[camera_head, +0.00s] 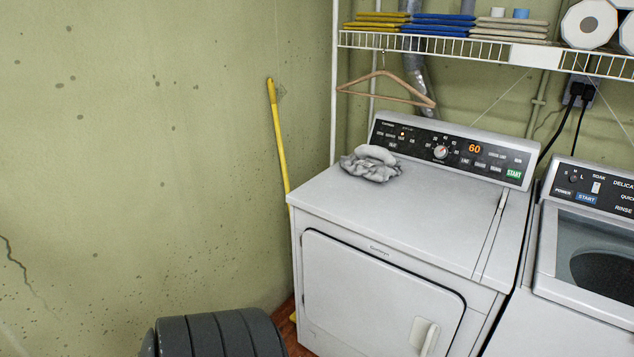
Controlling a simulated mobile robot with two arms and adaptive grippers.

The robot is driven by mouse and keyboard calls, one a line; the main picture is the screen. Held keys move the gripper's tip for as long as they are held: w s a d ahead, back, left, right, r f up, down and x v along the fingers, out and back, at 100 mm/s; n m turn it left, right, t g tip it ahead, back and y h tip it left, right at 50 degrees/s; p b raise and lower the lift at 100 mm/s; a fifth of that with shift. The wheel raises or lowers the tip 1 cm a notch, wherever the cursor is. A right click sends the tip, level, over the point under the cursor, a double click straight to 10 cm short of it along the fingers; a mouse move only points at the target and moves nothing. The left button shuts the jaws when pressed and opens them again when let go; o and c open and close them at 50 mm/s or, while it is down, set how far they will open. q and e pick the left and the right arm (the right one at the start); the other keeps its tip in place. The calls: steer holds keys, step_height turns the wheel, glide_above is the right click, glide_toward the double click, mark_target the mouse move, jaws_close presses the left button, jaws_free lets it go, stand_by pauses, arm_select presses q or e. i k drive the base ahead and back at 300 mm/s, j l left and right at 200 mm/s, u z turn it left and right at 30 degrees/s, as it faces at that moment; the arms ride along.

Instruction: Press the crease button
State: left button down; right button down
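The control panel (455,151) runs along the back top of the white dryer (400,225). It has a round dial (440,152), an orange display reading 60 and a green START button (514,174). A row of small dark buttons sits below the display. The middle one (480,165) seems to be labelled crease, but its lettering is too small to read surely. Nothing covers this part of the panel. Neither of my grippers is in view.
A crumpled grey cloth (370,163) lies on the dryer top by the panel's left end. A washer (585,260) stands at right. A wire shelf (480,47) with a hanger (385,88) is above. A dark ribbed object (220,333) is at bottom left.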

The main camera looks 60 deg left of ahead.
mark_target(479, 164)
steer(key=u, duration=1.45)
steer(key=i+j+z, duration=0.25)
steer(key=j+z, duration=0.25)
steer(key=j, duration=0.15)
